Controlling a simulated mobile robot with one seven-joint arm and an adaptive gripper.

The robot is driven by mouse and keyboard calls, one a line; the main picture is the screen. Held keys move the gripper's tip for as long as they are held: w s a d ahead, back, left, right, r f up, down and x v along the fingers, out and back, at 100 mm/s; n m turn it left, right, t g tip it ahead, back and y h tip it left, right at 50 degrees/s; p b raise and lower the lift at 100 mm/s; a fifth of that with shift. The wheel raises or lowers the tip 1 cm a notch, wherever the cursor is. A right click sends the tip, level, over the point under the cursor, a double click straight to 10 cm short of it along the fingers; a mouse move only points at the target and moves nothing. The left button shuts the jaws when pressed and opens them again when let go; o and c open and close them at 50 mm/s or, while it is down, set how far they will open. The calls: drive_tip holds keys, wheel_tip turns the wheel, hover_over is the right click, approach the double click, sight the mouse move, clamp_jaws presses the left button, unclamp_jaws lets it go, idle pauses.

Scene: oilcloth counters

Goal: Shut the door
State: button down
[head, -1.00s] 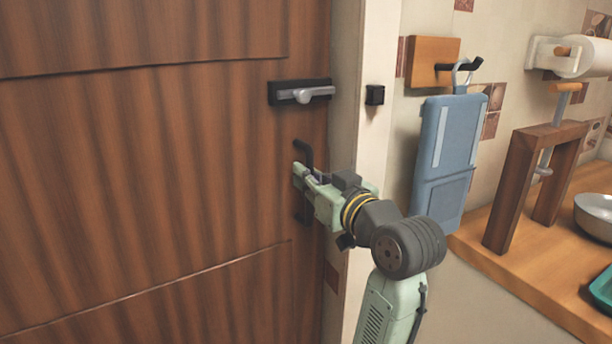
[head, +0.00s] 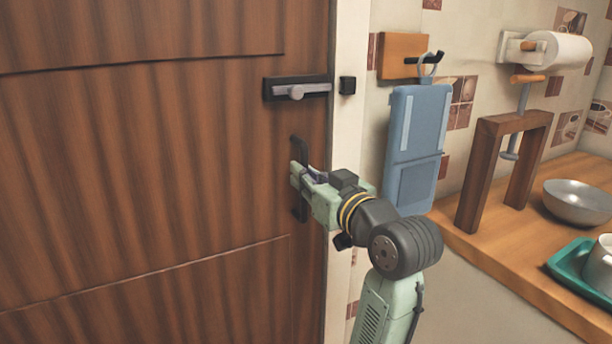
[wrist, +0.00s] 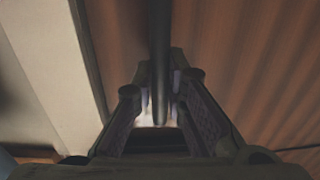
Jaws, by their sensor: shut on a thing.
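The brown wooden door (head: 150,170) fills the left of the head view, its right edge close along the pale frame (head: 345,200). A black vertical pull handle (head: 300,150) is mounted near that edge. My gripper (head: 301,175) is shut on the handle, which shows as a dark bar between the fingers in the wrist view (wrist: 160,95). The handle's middle is hidden by my gripper.
Right of the frame, a blue hanging item (head: 415,150) hangs from a hook on a wooden block (head: 403,55). A wooden counter (head: 500,250) holds a wooden stand (head: 490,170), a grey bowl (head: 577,202) and a green tray (head: 570,262) with a white cup.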

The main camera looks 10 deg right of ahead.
drive_tip(key=shift+s, duration=0.15)
drive_tip(key=c, duration=2)
unclamp_jaws()
drive_tip(key=shift+s+r, duration=0.1)
drive_tip(key=shift+o, duration=0.6)
drive_tip(key=shift+s+r, duration=0.1)
drive_tip(key=shift+o, duration=1.4)
drive_tip(key=v, duration=1.1)
drive_tip(key=shift+s, duration=0.4)
drive_tip(key=shift+d, duration=0.1)
